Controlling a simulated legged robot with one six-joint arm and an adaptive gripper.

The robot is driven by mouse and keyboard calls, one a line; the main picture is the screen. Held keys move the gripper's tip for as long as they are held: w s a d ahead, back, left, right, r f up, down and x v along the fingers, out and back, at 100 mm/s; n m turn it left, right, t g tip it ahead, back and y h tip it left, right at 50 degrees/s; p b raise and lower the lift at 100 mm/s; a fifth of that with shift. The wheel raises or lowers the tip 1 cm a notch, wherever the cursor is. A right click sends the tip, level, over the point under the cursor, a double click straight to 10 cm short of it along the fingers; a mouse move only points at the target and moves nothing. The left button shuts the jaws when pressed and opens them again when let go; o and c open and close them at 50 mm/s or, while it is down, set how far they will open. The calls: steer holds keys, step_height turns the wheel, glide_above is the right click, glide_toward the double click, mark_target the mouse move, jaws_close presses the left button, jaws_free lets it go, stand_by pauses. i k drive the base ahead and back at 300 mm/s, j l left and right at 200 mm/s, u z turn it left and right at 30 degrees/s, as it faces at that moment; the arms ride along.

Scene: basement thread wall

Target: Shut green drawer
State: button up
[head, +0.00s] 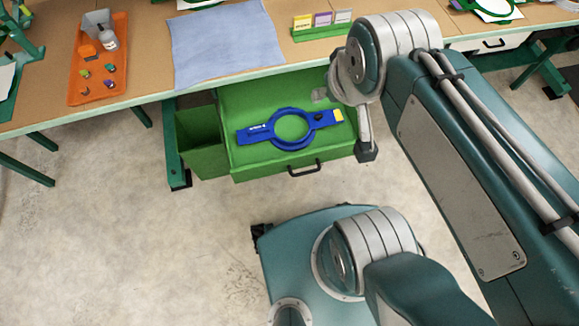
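The green drawer (240,158) stands pulled out from under the workbench, its bottom and contents open to view. A dark handle (305,170) sits on its front panel. The dark-tipped end of my gripper (367,151) hangs at the drawer's front right corner. I cannot tell whether it touches the drawer. The fingers do not show clearly enough to tell open from shut.
A green bin (203,142) hangs left of the drawer, by a bench leg. On the bench (145,60) are an orange tray (98,77), a blue cloth (225,40) and a green card holder (322,32). Bare concrete floor (120,240) lies in front and left.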

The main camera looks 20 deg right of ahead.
mark_target(242, 104)
steer(key=k+j, duration=0.15)
steer(key=k+j+z, duration=0.15)
steer(key=j, duration=0.95)
steer(key=i, duration=0.05)
